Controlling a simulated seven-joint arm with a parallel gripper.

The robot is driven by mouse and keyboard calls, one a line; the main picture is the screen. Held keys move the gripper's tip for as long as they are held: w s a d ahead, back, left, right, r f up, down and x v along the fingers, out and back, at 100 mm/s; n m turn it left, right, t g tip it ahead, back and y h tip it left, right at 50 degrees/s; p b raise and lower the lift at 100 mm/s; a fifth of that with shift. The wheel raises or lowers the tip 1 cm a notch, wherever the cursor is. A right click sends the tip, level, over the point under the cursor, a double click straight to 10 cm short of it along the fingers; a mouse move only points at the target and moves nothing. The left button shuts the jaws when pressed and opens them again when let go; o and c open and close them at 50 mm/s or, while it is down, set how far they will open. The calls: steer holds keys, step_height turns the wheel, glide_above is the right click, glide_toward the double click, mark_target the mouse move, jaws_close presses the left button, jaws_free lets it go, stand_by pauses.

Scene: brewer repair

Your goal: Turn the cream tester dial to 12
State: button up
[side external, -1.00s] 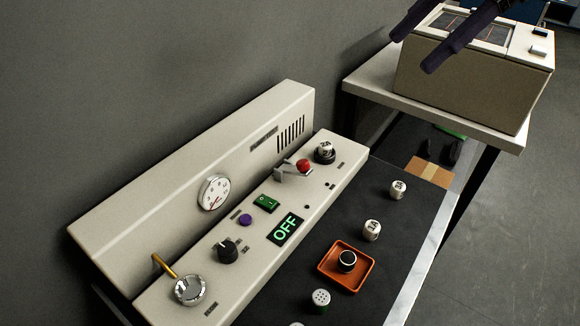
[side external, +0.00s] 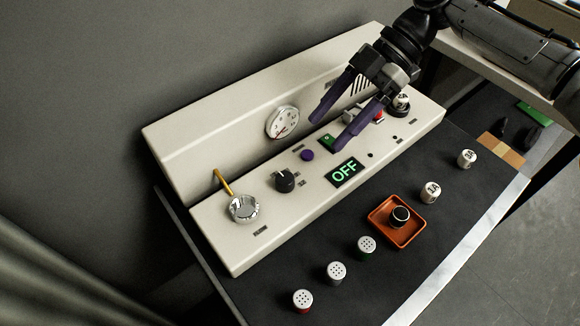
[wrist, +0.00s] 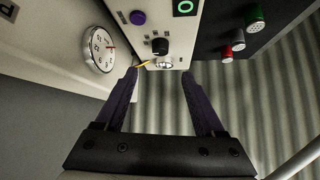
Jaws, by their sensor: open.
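The cream tester (side external: 190,150) is a long sloped panel with a raised back. Its black dial (side external: 285,180) has a pale pointer mark; the scale marks beside it are too small to read. The dial also shows in the wrist view (wrist: 159,46), beyond and between my fingertips. My gripper (side external: 328,132) has two purple fingers, spread apart and empty. It is above the panel, near the green switch (side external: 328,142), to the right of the dial and apart from it. A green lit display (side external: 345,172) reads OFF.
A round gauge (side external: 282,122) is on the raised back. A purple button (side external: 307,155) is beside the dial, and a silver cup (side external: 243,209) with a brass rod is left of it. An orange tray (side external: 378,230) and several small capped canisters (side external: 336,271) stand on the dark mat in front.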

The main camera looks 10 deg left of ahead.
mark_target(285, 177)
steer(key=x, duration=1.1)
steer(key=shift+s+a, duration=0.1)
jaws_close()
